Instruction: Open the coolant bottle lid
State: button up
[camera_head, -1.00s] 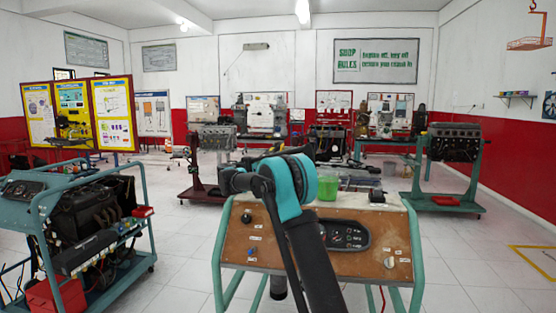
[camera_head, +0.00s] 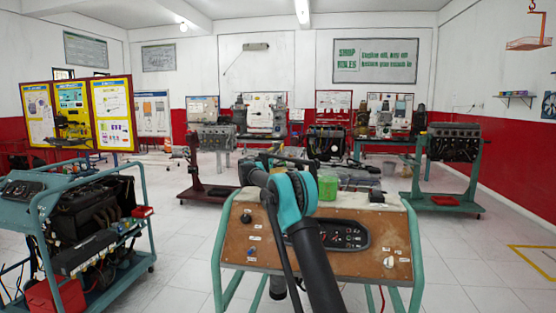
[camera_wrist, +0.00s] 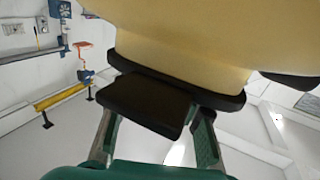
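In the wrist view a large cream-yellow body (camera_wrist: 185,45) fills the top. It looks like the coolant bottle, but only part of it shows. A black rim and a black block (camera_wrist: 145,103), possibly the lid, sit at its lower side. My gripper (camera_wrist: 158,125) has its two teal-and-grey fingers wide apart below the rim, one towards each side of the block. The fingertips are hidden by the black parts, so I cannot tell whether they touch. In the head view my arm covers the gripper and I cannot make out the bottle.
The trainer with a brown control panel (camera_head: 340,247) stands just ahead, with a green container (camera_head: 327,187) on its top. A blue-framed engine trainer (camera_head: 90,225) is at left, another engine stand (camera_head: 450,145) at right.

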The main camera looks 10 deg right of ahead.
jog(key=shift+c, duration=0.5)
grip_shut()
